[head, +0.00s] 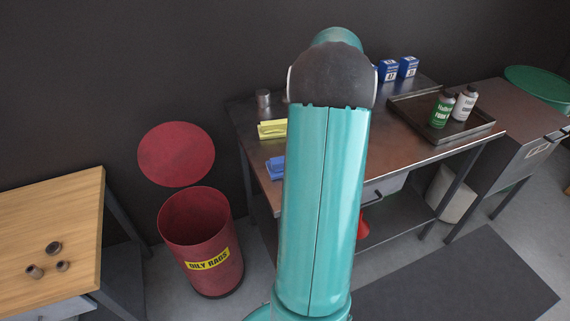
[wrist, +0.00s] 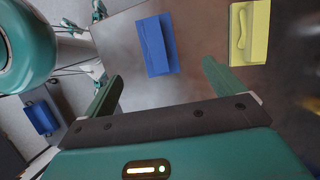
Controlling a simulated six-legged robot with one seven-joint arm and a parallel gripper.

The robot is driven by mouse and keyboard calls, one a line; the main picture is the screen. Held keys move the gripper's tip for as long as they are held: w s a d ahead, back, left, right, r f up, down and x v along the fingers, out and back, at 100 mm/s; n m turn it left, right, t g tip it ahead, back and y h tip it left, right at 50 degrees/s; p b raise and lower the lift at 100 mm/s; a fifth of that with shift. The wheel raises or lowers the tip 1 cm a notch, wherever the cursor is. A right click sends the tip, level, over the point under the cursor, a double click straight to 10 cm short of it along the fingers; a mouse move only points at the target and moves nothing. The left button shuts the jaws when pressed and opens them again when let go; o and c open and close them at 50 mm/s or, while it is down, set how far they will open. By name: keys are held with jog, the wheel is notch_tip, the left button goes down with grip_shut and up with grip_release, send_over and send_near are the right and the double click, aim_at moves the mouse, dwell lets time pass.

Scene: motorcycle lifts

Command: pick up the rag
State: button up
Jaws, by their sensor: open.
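I see nothing that I can clearly tell is a rag. Two small coloured things lie on the brown workbench top (head: 396,151): a yellow one (head: 272,129) and a blue one (head: 275,168), both near its left end. The blue thing (wrist: 157,45) also shows in the wrist view, ahead of my fingers, and the yellow thing (wrist: 250,32) lies to its right. In the head view my arm hides the gripper and part of the bench.
A red bin (head: 200,240) marked OILY RAGS stands open, left of the bench. A metal tray (head: 418,137) holds a green bottle (head: 442,111) and a grey bottle (head: 465,103). Blue boxes (head: 408,67) and a can (head: 263,99) stand farther back. A wooden table (head: 60,225) is left.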

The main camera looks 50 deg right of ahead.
aim_at(275, 166)
jog(key=x, duration=0.8)
jog(key=shift+s+a+x, duration=0.1)
jog(key=shift+s+x, duration=0.05)
jog(key=shift+x, duration=1.15)
jog(key=shift+s+a+x, duration=0.1)
jog(key=shift+a+x, duration=0.05)
jog(key=shift+x, duration=1.1)
jog(key=shift+f, duration=0.15)
jog(key=shift+c, duration=0.2)
jog(key=c, duration=1)
